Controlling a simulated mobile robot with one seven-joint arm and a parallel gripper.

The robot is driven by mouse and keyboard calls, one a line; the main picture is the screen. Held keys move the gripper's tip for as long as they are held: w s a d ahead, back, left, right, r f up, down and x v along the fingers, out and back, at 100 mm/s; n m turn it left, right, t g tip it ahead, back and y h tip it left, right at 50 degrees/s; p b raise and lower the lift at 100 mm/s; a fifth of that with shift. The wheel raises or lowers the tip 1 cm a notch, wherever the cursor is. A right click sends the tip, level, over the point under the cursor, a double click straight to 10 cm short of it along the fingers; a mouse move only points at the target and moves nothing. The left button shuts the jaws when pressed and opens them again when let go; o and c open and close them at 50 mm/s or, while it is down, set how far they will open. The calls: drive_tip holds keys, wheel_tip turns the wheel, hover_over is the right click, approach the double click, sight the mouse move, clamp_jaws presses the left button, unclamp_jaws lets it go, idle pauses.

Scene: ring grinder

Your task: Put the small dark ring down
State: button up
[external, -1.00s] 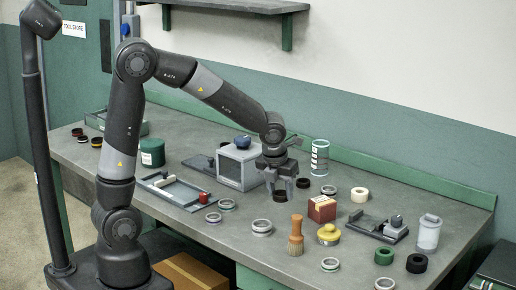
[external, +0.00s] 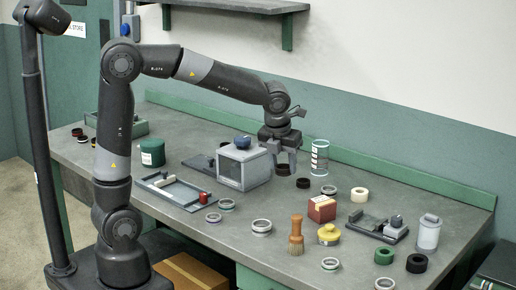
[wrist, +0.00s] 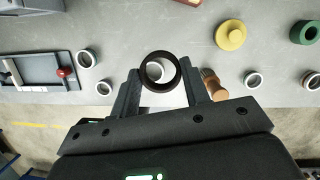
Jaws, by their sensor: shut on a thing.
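My gripper (external: 283,168) is shut on the small dark ring (external: 283,170) and holds it above the bench, just right of the grey box-shaped machine. In the wrist view the small dark ring (wrist: 160,70) sits between the two fingertips, its round opening facing the camera. Through the opening I see a pale patch below. Another dark ring (external: 303,183) lies on the bench to the lower right of the gripper. The bench top (external: 335,225) is grey.
The grey machine (external: 230,168) stands left of the gripper. A striped can (external: 319,158) and a red box (external: 321,209) stand to the right.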

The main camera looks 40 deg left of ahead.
drive_tip(key=w+a+r+n, duration=0.2)
drive_tip(key=w+a+n, duration=0.1)
drive_tip(key=w+a, duration=1.3)
drive_tip(key=w+a+n+y, duration=0.1)
drive_tip(key=w+a+n, duration=0.15)
drive_tip(key=a, duration=0.85)
drive_tip(key=w+a+n+y, duration=0.1)
drive_tip(key=w+a, duration=0.2)
drive_tip(key=a, duration=0.8)
drive_tip(key=s+a+f+n+g, duration=0.1)
drive_tip(key=s+a+n, duration=0.15)
drive_tip(key=a, duration=1.25)
drive_tip(key=s+a+f+n+g, duration=0.15)
drive_tip(key=s+a, duration=0.25)
drive_tip(key=a, duration=1.1)
drive_tip(key=shift+t, duration=0.45)
drive_tip(key=a+f, duration=0.3)
drive_tip(key=f, duration=0.1)
drive_tip(key=s+a+f, duration=0.1)
drive_tip(key=a+f, duration=0.2)
drive_tip(key=a, duration=0.1)
drive_tip(key=s+a+f, duration=0.1)
drive_tip(key=a+f, duration=0.2)
drive_tip(key=f, duration=0.1)
drive_tip(key=shift+a+f, duration=0.3)
drive_tip(key=shift+s+a+f, duration=0.1)
drive_tip(key=shift+a+f, duration=0.05)
drive_tip(key=shift+f, duration=1.95)
